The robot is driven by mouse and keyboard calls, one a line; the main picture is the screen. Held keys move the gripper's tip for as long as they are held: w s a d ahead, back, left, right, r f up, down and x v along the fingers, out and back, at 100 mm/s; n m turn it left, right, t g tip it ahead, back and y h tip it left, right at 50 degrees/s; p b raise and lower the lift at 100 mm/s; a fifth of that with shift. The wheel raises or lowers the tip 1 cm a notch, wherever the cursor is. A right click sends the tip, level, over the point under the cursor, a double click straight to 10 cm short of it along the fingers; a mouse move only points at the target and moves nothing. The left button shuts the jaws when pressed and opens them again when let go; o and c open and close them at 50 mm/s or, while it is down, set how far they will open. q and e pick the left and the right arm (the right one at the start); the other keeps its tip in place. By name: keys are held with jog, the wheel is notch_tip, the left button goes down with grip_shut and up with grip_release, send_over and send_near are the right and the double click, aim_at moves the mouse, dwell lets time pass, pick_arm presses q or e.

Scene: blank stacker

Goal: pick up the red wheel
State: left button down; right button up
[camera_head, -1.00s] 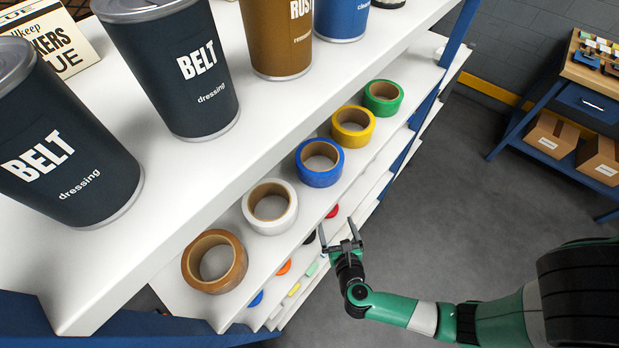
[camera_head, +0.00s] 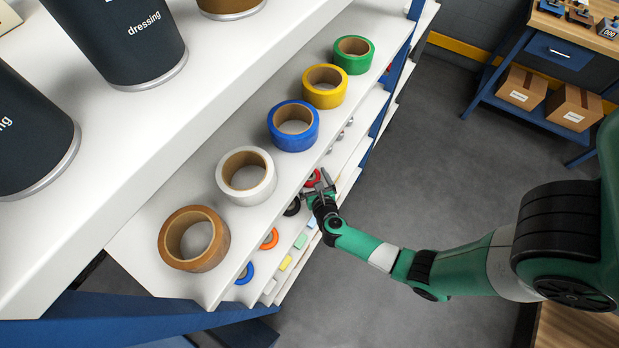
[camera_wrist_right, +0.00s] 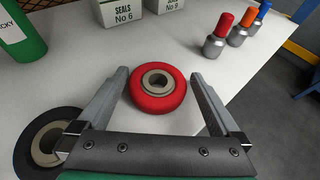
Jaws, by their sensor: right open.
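The red wheel (camera_wrist_right: 158,88) lies flat on a white shelf in the right wrist view, with a light grey hub and a dark centre hole. My right gripper (camera_wrist_right: 158,80) is open, with one finger on each side of the wheel; I cannot tell whether either finger touches it. In the head view the red wheel (camera_head: 313,178) is partly hidden behind my right gripper (camera_head: 319,184), which is at the edge of a lower shelf. My left gripper does not show.
A black wheel (camera_wrist_right: 48,140) lies close to my gripper's left finger. Seals boxes (camera_wrist_right: 120,12), a green container (camera_wrist_right: 20,35) and several small bottles (camera_wrist_right: 215,40) stand further back. A shelf with tape rolls (camera_head: 293,126) overhangs the wheels.

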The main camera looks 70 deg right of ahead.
jog(key=shift+w+d+f, duration=0.15)
jog(key=shift+w+d, duration=0.05)
jog(key=shift+d, duration=0.1)
jog(key=c, duration=1.1)
jog(key=shift+c, duration=0.2)
